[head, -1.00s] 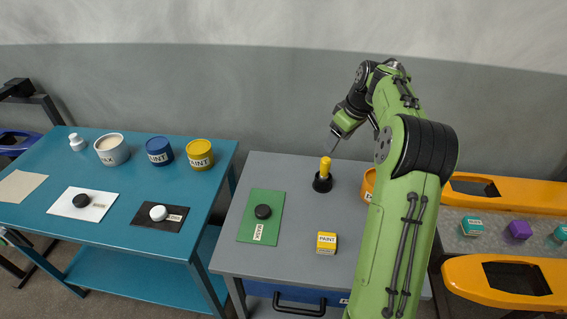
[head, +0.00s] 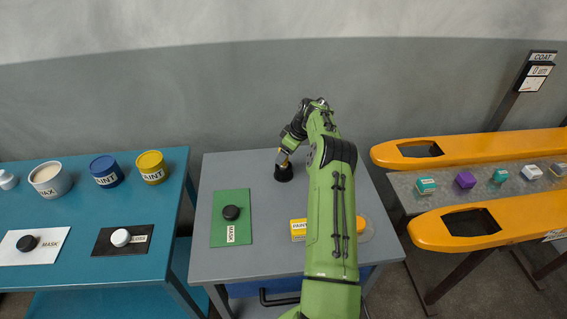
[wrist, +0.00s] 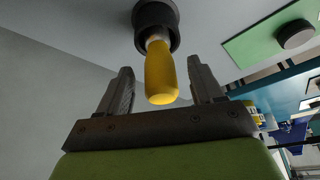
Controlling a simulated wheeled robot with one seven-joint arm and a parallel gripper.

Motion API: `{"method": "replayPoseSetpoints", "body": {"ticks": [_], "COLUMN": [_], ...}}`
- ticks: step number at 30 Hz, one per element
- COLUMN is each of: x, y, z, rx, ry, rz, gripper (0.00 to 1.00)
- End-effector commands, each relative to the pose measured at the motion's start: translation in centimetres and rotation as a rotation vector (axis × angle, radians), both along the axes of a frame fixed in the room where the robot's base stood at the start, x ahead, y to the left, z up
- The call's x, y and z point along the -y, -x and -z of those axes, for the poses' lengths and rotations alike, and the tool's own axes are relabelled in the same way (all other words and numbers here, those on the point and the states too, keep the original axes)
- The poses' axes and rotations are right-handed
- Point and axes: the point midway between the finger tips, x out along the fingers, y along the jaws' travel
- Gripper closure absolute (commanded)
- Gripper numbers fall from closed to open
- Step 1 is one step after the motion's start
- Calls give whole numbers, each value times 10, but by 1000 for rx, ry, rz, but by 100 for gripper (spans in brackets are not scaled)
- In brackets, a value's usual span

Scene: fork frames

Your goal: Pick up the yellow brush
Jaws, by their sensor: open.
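The yellow brush (wrist: 161,75) stands in a black round holder (wrist: 155,22) on the grey table. In the wrist view its yellow handle reaches between the two fingers of my gripper (wrist: 161,85), with a gap on each side. My gripper is open and holds nothing. In the head view the black holder (head: 284,173) is at the back of the grey table, and my gripper (head: 284,156) is right above it. The brush is mostly hidden there by my gripper; only a bit of yellow shows.
A blue table (head: 75,210) with cans is at left. An orange-sided conveyor (head: 480,150) with small boxes is at right.

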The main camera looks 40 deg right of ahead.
Motion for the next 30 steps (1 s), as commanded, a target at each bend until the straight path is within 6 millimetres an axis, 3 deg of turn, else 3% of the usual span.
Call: {"method": "replayPoseSetpoints", "body": {"ticks": [3,6,13,24,30], "x": [-4,-5,-5,-5,-5], "y": [-11,-15,-15,-15,-15], "z": [23,32,33,33,31], "rx": [-1,-1,0,0,1], "ry": [-3,-2,-1,-1,0], "rz": [-2,-2,-1,-2,-2], "gripper": [34,34,35,90,90]}}
